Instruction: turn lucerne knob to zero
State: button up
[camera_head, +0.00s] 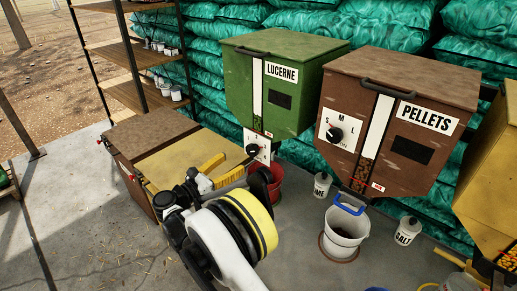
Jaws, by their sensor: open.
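The green lucerne bin (281,78) stands left of centre, with a white LUCERNE label. Its dial plate (257,145) is low on the front, below the chute window. The black lucerne knob (252,150) sits on this plate. A "3" shows at the top of the plate; the other marks and the knob's pointer are too small to read surely. My gripper (262,181) is below the knob, in front of the red bucket (276,186), and looks apart from the knob. It is open. My arm hides part of its fingers.
The brown pellets bin (400,90), with its own S-M-L knob (335,134), stands to the right. A white bucket (345,228) and bottles (322,185) stand below. Concrete floor is clear at lower left.

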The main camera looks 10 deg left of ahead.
aim_at(250, 150)
jog(key=b+x, duration=0.3)
jog(key=x, duration=0.7)
jog(key=shift+w+d, duration=0.15)
jog(key=c, duration=1)
